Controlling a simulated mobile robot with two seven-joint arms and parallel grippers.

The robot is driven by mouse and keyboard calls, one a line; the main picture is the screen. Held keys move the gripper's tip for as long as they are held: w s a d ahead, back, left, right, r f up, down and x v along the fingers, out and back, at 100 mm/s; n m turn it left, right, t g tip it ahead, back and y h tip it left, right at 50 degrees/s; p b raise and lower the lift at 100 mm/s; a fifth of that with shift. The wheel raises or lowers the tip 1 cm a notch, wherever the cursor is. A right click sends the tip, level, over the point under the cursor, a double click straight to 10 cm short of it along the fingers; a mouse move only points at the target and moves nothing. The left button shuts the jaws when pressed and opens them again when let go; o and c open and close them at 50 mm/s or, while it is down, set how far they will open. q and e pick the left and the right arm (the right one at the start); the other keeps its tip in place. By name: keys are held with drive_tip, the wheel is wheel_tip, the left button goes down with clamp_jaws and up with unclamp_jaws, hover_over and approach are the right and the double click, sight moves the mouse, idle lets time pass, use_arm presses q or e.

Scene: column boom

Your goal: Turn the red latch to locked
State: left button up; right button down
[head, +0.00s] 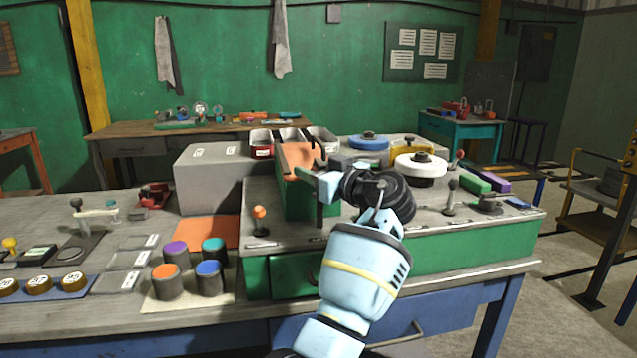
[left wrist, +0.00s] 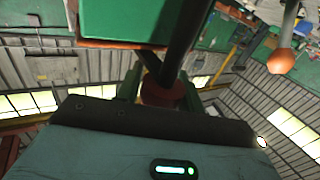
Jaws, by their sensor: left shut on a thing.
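My left gripper (head: 318,190) is at the front right corner of the upright green box with the orange top (head: 302,160), above the green-fronted bench unit. In the left wrist view a dull red rounded piece (left wrist: 163,93), which looks like part of the red latch, sits between the two fingers of the left gripper (left wrist: 160,88). The fingers are shut on it. A dark bar (left wrist: 186,35) runs up from there, near the green box (left wrist: 115,20). In the head view the red piece is hidden by the gripper, so its turned position cannot be told. My right gripper is in neither view.
An orange-knobbed lever (head: 260,212) stands left of the gripper; its knob also shows in the left wrist view (left wrist: 280,62). A white handwheel (head: 420,167) and a blue one (head: 369,143) stand behind the arm. Colored cylinders (head: 168,285) stand at front left.

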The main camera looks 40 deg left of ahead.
use_arm(q)
drive_tip(key=shift+o, duration=0.3)
drive_tip(key=shift+s+a+n+g+b, duration=0.15)
drive_tip(key=shift+n+g+b, duration=0.2)
drive_tip(key=shift+n+g, duration=0.35)
drive_tip(key=o, duration=0.9)
drive_tip(key=shift+d, duration=0.4)
drive_tip(key=d, duration=0.4)
drive_tip(key=d+b, duration=0.1)
drive_tip(key=d, duration=0.2)
drive_tip(key=shift+s, duration=0.4)
drive_tip(key=shift+d, duration=0.1)
